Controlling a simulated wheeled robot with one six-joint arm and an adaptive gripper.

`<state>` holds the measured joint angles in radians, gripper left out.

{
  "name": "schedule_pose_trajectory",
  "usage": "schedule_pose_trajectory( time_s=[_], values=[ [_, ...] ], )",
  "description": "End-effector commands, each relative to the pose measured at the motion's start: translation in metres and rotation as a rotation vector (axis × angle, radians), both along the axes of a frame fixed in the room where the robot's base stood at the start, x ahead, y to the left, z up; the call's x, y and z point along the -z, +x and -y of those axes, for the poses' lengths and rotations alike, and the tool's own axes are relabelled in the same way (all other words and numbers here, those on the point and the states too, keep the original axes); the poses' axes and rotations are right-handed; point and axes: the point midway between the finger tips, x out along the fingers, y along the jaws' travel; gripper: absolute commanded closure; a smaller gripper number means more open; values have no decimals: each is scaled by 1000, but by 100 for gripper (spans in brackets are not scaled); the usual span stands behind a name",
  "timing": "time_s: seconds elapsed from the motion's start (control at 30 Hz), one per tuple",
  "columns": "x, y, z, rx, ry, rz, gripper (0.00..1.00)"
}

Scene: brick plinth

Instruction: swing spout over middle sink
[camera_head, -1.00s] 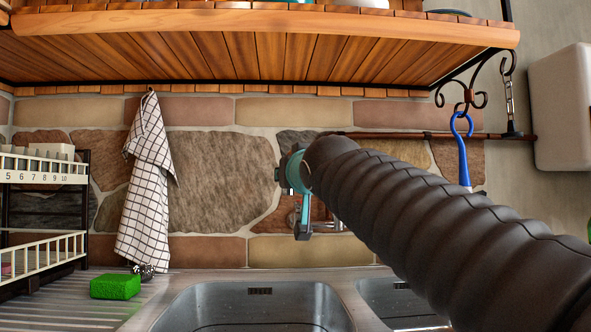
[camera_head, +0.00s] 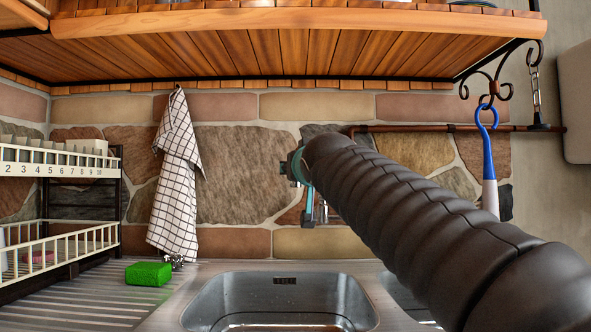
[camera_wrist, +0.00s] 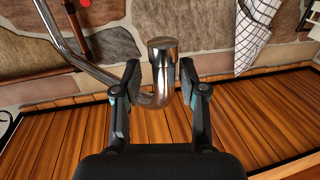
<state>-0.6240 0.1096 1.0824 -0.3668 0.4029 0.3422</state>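The chrome tap (camera_wrist: 162,62) stands between the two fingers of my gripper (camera_wrist: 160,75) in the wrist view. Its thin spout (camera_wrist: 80,57) bends round below the thick upright end and runs off to the upper left. The fingers are apart on either side of the tap, with gaps visible, and I cannot see firm contact. In the head view my gripper (camera_head: 306,190) is in front of the stone wall, and my dark arm hides most of the tap. The middle sink (camera_head: 280,292) lies below, and part of another sink (camera_head: 408,298) shows to its right.
A checked towel (camera_head: 176,180) hangs left of my gripper. A green sponge (camera_head: 148,273) and a dish rack (camera_head: 60,235) are on the left. A wooden shelf (camera_head: 290,50) overhangs above. A blue-handled tool (camera_head: 488,160) hangs at the right.

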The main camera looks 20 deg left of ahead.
Motion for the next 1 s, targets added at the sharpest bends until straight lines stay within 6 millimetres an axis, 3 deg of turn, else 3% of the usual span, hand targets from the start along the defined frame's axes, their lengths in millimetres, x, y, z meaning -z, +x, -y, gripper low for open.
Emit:
schedule_pose_trajectory(
  time_s=[0.43, 1.0],
  values=[
    [-1, -10, 3, -3, 1, 0, 54],
    [-1, -90, 45, -4, 1, 0, 54]
  ],
)
